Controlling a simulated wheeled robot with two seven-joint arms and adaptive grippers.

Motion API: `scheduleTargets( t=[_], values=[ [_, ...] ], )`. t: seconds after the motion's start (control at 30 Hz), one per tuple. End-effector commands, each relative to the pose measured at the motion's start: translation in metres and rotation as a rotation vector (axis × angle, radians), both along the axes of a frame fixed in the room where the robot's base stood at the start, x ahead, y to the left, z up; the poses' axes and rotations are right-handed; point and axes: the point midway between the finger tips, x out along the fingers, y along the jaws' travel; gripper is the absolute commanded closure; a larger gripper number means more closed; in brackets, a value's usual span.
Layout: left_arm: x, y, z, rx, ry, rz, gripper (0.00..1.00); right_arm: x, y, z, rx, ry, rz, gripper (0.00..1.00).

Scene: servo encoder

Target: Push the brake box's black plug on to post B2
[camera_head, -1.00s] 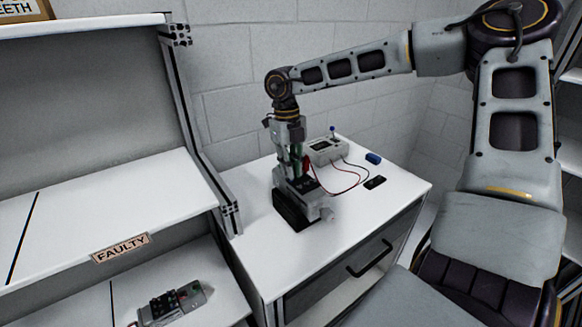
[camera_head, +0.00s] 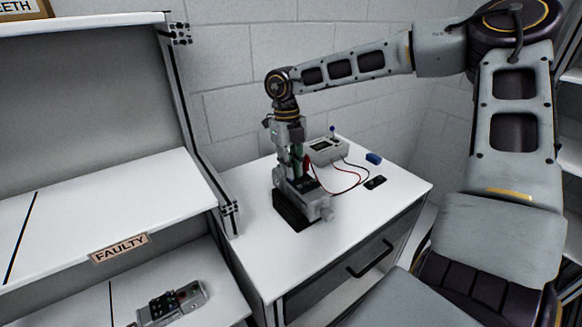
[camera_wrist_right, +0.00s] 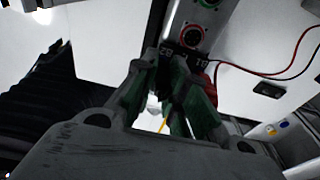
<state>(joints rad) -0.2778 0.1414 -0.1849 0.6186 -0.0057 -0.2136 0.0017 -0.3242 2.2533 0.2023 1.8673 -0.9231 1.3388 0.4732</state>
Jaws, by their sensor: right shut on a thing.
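My right gripper (camera_head: 296,172) points down over the grey servo unit (camera_head: 318,207) on the bench. In the right wrist view, its green-padded fingers (camera_wrist_right: 168,75) are shut at the dark end of the unit, by a marking that looks like B2. The black plug between the fingertips is mostly hidden, and I cannot tell whether it is seated on the post. A red plug (camera_wrist_right: 206,80) sits close beside the fingers. The brake box (camera_head: 326,150) is pale, with a dark display and a blue-topped knob, and stands behind the gripper. My left gripper is not in view.
Red and black leads (camera_head: 345,188) loop across the bench from the brake box. A small black item (camera_head: 375,182) and a blue block (camera_head: 373,158) lie to the right. Another servo unit (camera_head: 172,303) lies on the lower shelf marked FAULTY. The bench's front right is clear.

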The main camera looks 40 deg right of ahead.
Motion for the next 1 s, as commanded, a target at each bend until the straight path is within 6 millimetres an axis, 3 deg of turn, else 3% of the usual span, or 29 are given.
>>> scheduleTargets(
  t=[0.13, 0.17, 0.37, 1.0],
  values=[
    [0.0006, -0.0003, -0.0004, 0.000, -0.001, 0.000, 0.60, 0.0001, 0.0000, -0.0004, 0.000, 0.000, 0.000, 1.00],
    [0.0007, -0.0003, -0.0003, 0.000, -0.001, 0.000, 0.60, -0.0001, 0.0000, -0.0005, 0.000, 0.000, 0.000, 0.85],
    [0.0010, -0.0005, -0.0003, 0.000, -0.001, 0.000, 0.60, -0.0001, 0.0000, -0.0005, 0.000, 0.000, 0.000, 0.61],
    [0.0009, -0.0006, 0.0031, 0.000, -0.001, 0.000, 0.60, 0.0002, 0.0000, 0.0058, 0.000, -0.001, 0.000, 0.61]
  ],
)
